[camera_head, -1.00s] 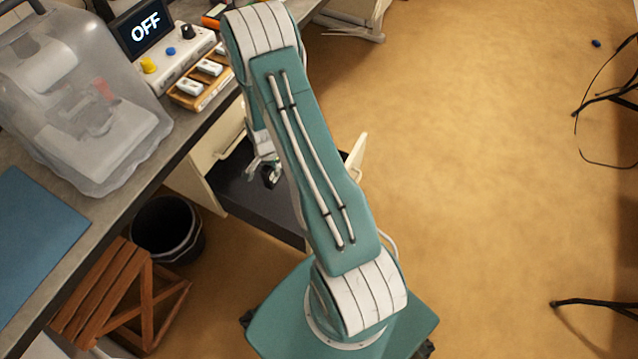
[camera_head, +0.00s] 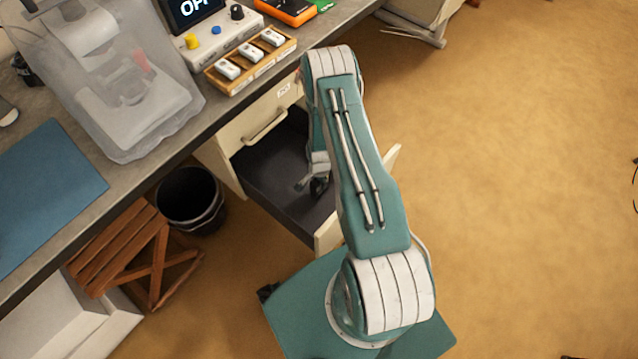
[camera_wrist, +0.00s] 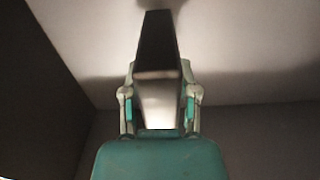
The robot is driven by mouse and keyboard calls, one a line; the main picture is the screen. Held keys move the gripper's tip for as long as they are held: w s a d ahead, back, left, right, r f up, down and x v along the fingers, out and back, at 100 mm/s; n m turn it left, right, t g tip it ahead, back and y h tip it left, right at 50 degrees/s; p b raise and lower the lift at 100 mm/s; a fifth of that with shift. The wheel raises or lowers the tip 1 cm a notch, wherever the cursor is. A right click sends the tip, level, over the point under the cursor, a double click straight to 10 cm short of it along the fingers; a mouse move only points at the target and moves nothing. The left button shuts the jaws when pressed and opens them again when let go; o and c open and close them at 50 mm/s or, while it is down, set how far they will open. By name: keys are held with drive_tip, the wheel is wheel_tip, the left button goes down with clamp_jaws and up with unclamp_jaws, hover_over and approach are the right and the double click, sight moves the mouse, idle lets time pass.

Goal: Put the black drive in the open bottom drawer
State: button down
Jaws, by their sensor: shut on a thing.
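The open bottom drawer (camera_head: 268,172) is pulled out under the bench, with a dark interior and cream sides. My gripper (camera_head: 316,187) is low over or inside it, near its right side, partly hidden by my arm. In the wrist view my gripper (camera_wrist: 159,108) is shut on the black drive (camera_wrist: 157,52), one finger on each side. The drive is a dark block with a glossy lower face, pointing away from the wrist. A pale surface lies beyond it. I cannot tell whether the drive touches the drawer floor. The drive is not clear in the head view.
A closed drawer with a handle (camera_head: 264,127) is above the open one. A black bin (camera_head: 191,197) and a wooden stool (camera_head: 125,245) stand left of it. The bench holds a covered machine (camera_head: 115,80), a control box and a wooden tray (camera_head: 250,62).

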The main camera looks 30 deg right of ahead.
drive_tip(key=shift+f, duration=0.45)
drive_tip(key=shift+a, duration=0.75)
drive_tip(key=c, duration=0.6)
unclamp_jaws()
drive_tip(key=shift+f, duration=0.15)
drive_tip(key=shift+o, duration=1.2)
drive_tip(key=shift+d, duration=0.5)
drive_tip(key=shift+a, duration=0.1)
